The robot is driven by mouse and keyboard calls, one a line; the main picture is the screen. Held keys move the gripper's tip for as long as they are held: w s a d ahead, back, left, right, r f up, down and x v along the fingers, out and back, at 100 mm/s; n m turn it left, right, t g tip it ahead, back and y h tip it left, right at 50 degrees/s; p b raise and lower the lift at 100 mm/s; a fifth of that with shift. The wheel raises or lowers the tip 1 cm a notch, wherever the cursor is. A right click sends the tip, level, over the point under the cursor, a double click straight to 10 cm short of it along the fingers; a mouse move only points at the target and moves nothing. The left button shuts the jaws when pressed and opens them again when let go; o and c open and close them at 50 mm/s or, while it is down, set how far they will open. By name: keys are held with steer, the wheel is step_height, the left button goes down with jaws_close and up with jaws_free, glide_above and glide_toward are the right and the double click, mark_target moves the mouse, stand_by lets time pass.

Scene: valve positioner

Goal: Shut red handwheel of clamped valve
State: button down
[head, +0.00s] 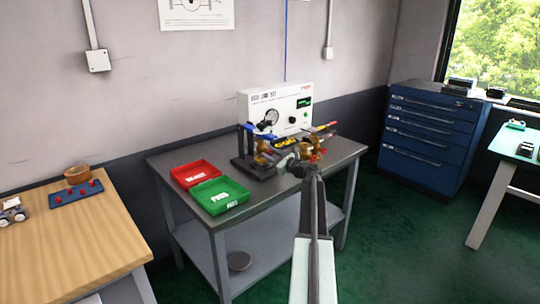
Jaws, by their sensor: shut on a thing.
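The clamped brass valve (262,153) stands on the grey bench, with blue parts around it. The fingertips are small and dark here, so the exact grip and how far the wheel is turned cannot be told.
A white test unit with a gauge (275,112) stands behind the valve. A red tray (194,174) and a green tray (219,194) lie at the bench's left. A wooden table (75,245) is at the left, a blue drawer cabinet (428,135) at the right. Green floor is clear right of the bench.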

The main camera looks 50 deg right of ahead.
steer(key=c, duration=1.1)
jaws_free()
steer(key=shift+o, duration=0.2)
steer(key=s, duration=0.8)
steer(key=shift+a, duration=0.25)
steer(key=shift+w, duration=0.1)
